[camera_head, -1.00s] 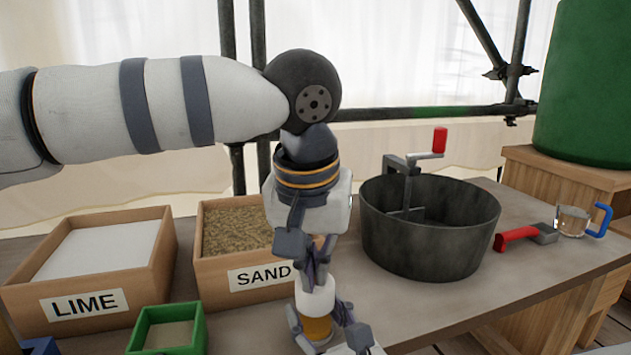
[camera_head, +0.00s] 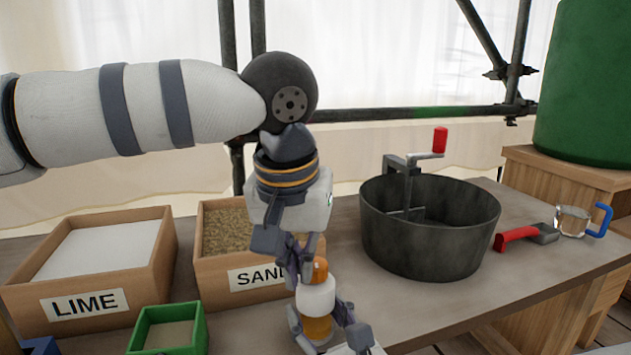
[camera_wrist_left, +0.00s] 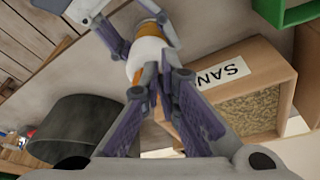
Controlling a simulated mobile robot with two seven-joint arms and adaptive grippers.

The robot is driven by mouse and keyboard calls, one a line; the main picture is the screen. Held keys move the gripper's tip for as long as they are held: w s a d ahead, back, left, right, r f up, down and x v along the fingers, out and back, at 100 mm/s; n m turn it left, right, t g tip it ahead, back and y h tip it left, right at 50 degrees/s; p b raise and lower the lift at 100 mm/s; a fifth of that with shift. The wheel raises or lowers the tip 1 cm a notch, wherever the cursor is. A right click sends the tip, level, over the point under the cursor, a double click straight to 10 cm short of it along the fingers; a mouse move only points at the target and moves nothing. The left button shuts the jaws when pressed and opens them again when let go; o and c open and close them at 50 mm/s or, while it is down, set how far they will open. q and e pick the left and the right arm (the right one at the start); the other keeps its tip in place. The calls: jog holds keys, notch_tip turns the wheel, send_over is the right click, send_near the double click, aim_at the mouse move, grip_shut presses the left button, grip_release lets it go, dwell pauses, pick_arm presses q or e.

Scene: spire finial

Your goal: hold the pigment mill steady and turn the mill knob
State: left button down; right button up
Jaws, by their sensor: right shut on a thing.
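The pigment mill (camera_head: 316,294) stands upright near the table's front, with a white middle, amber lower part and orange mill knob (camera_head: 320,270) on top. My right gripper (camera_head: 322,335), at the bottom edge, is shut around the mill's lower part. My left gripper (camera_head: 296,273) points down just left of the knob, with the knob showing beside its fingers. In the left wrist view, the white body (camera_wrist_left: 149,52) lies beyond my left fingertips (camera_wrist_left: 158,80). The fingers lean close together there and partly cover the knob; their exact gap is unclear.
Boxes marked LIME (camera_head: 85,302) and SAND (camera_head: 238,279) stand left, with a small green box (camera_head: 135,340) in front. A dark tub (camera_head: 425,250) with a red-handled crank stands right. Beyond it are a red-handled tool (camera_head: 515,234) and a clear cup (camera_head: 573,222).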

pick_arm(q)
jog(key=shift+d+r, duration=1.45)
jog(key=shift+r, duration=1.85)
jog(key=f, duration=0.6)
jog(key=shift+s+a+f, duration=0.15)
jog(key=shift+s+f, duration=0.15)
jog(key=shift+s, duration=0.05)
